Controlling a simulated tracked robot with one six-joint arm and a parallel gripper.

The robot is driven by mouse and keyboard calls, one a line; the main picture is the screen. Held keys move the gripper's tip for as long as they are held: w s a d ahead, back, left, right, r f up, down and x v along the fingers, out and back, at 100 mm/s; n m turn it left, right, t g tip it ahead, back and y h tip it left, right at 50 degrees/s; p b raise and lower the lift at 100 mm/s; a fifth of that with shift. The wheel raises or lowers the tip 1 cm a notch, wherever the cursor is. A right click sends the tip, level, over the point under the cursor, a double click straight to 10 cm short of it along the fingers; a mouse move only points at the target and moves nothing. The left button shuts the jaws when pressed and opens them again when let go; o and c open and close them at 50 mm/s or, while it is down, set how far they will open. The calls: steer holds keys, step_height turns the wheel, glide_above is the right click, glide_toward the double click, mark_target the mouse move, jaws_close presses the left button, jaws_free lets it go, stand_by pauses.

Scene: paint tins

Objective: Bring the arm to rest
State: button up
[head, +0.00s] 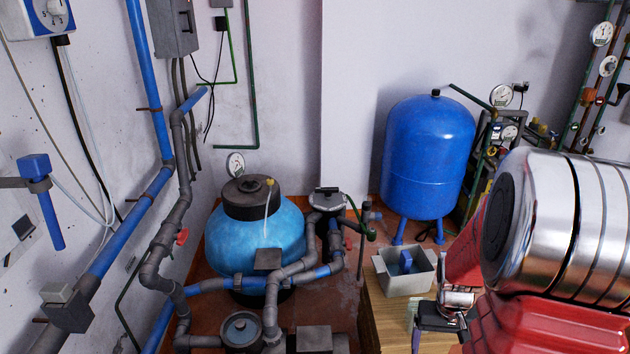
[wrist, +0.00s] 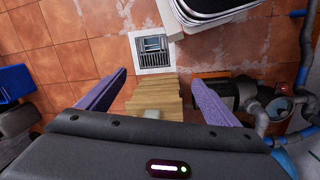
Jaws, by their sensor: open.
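My gripper (wrist: 155,92) is open and empty in the wrist view, its two purple fingers wide apart. Wooden boards show below and between the fingers, with a small pale block near the gripper body. In the head view my red and silver arm fills the right side. The dark gripper end (head: 432,325) shows low beside the wooden table top, partly cut off by the lower edge. I see no paint tin that I can make out clearly.
A grey open box (head: 405,281) with a blue thing inside stands on the wooden table (head: 380,318). A blue tank (head: 428,160) stands behind it. A light-blue vessel (head: 254,240) and grey and blue pipes crowd the left. Tiled floor (wrist: 70,62) shows in the wrist view.

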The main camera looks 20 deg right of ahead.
steer(key=s+a+r+n+t, duration=0.2)
steer(key=a+r+n+t, duration=0.3)
steer(key=a+r, duration=1.9)
steer(key=shift+a+r+n+t+y, duration=0.35)
steer(key=shift+a+t, duration=0.25)
steer(key=shift+t, duration=0.2)
